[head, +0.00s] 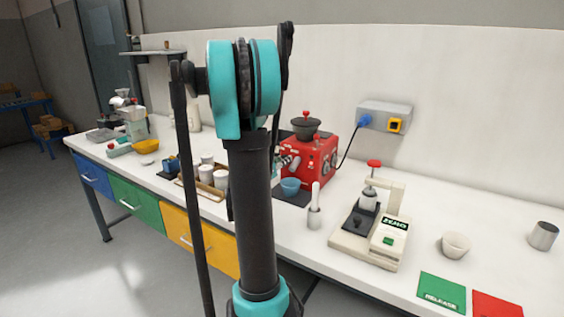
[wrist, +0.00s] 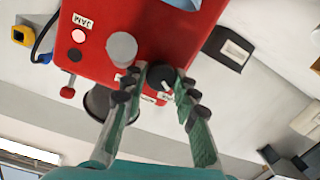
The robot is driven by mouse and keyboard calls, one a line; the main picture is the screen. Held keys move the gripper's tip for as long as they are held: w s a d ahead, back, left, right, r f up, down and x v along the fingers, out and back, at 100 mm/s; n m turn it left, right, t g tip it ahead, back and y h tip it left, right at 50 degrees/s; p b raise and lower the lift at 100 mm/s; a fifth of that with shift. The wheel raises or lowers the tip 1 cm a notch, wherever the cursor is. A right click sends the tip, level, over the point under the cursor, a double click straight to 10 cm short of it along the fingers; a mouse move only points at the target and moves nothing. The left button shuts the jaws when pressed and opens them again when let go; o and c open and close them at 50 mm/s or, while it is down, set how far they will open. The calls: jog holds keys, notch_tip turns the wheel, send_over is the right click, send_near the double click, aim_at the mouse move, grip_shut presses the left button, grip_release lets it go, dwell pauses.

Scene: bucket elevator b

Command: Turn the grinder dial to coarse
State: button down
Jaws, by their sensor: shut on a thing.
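The red grinder (head: 310,165) stands on the bench in the head view, partly behind my arm, with a dark hopper on top. Its red face (wrist: 180,30) fills the upper part of the wrist view, which looks upside down. The black dial (wrist: 158,73) with a white pointer mark is on this face. My gripper (wrist: 162,78) is shut on the dial, one green finger on each side. Small labels beside the dial are partly covered and cannot be read. In the head view my arm hides most of the gripper and the dial.
A grey cylindrical knob (wrist: 122,48) and a pink button (wrist: 78,36) by a JAM label are close to the left finger. A blue cup (head: 291,186) stands before the grinder. Canisters (head: 212,178) stand left.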

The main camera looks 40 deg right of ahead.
dwell(0.4)
jog(key=c, duration=1.2)
grip_release()
jog(key=shift+o, duration=0.2)
jog(key=v, duration=0.8)
jog(key=shift+a, duration=0.1)
